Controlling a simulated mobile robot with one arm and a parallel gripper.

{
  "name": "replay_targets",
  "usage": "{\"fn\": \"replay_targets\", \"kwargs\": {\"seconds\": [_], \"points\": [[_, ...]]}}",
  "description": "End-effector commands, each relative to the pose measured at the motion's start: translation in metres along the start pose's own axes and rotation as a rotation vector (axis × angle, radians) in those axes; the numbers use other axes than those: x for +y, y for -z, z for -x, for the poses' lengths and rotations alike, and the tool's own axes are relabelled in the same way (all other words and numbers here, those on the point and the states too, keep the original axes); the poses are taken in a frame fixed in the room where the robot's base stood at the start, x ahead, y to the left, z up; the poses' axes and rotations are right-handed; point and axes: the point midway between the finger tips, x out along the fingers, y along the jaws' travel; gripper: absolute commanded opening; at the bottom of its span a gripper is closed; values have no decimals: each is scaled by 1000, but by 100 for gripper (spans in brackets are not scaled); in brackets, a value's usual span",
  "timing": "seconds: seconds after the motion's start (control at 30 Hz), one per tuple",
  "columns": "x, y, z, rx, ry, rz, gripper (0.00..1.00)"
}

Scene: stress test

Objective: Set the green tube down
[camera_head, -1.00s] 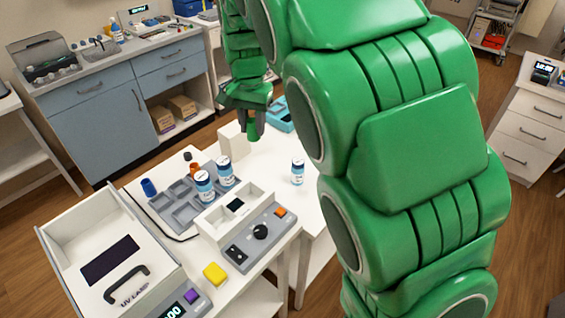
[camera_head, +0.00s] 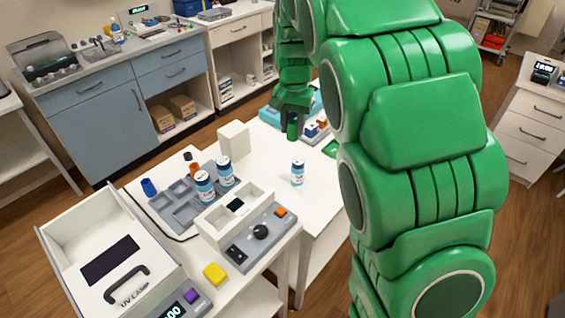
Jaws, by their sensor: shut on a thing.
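The green tube (camera_head: 292,131) is upright in my gripper (camera_head: 292,113), near the far edge of the white table (camera_head: 262,152). My gripper is shut on its upper part. From this angle I cannot tell whether the tube's lower end touches the table. My large green arm fills the right middle of the view and hides part of the table's right side.
A white block (camera_head: 233,140) stands left of the tube. A grey tray (camera_head: 170,203) holds bottles at left. A teal tray (camera_head: 270,114) and a rack with small items (camera_head: 317,131) lie behind. Table between block and bottle is clear.

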Motion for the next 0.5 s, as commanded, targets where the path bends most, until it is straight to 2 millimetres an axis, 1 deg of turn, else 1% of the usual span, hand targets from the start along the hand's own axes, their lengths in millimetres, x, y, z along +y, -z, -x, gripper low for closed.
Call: {"fn": "replay_targets", "kwargs": {"seconds": [0.3, 0.4, 0.5], "points": [[0, -1, -65, -3, -1, 0, 4], [0, 0, -82, -1, 0, 0, 4], [-1, 1, -92, 1, 1, 0, 4]]}}
